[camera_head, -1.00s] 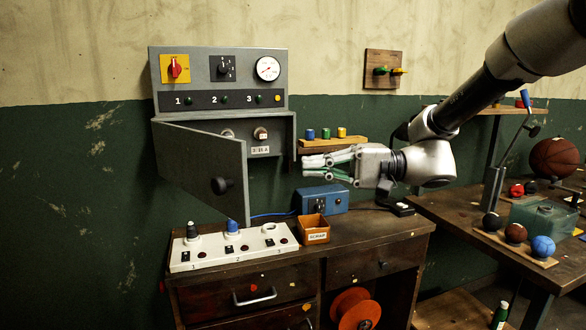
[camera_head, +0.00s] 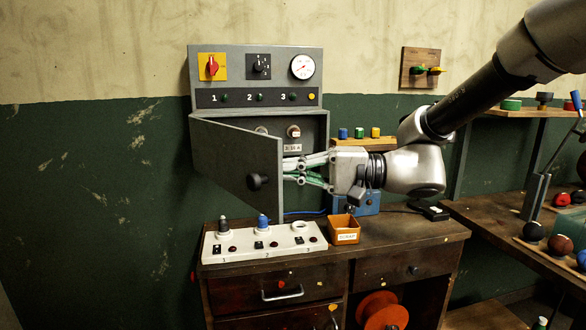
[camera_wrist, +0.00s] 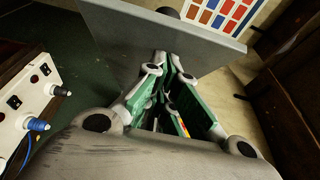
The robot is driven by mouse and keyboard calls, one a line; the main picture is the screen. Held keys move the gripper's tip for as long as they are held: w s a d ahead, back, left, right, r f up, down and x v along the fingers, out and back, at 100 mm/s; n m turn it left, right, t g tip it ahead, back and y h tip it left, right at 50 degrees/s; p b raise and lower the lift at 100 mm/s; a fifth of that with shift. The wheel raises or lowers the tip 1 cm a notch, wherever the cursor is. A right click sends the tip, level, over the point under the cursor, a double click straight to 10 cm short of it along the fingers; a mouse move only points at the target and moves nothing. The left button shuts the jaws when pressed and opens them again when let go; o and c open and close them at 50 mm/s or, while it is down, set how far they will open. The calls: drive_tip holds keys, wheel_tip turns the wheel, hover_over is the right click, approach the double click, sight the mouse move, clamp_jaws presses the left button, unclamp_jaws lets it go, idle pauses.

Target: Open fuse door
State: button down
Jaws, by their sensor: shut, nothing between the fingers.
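The grey fuse door (camera_head: 235,160) hangs from the left side of the wall cabinet (camera_head: 256,88) and stands partly open, swung out towards me. Its black knob (camera_head: 257,182) is on the outer face. Behind it, a fuse (camera_head: 293,131) and a label show in the open box. My gripper (camera_head: 287,172) is shut and empty. Its fingertips are at the door's free edge, on the inner side; I cannot tell whether they touch. In the wrist view, the fingers (camera_wrist: 168,62) point at the grey door panel (camera_wrist: 150,38), with the knob beyond it.
Below is a wooden workbench (camera_head: 400,238) with a white socket panel (camera_head: 285,243), an orange scrap box (camera_head: 344,229) and a blue box (camera_head: 369,202) under my gripper. A side table at right holds dark and blue balls. The space left of the door is clear.

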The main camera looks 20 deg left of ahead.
drive_tip(key=s+a, duration=1.7)
drive_tip(key=s, duration=0.1)
drive_tip(key=shift+s, duration=0.2)
drive_tip(key=v, duration=1.2)
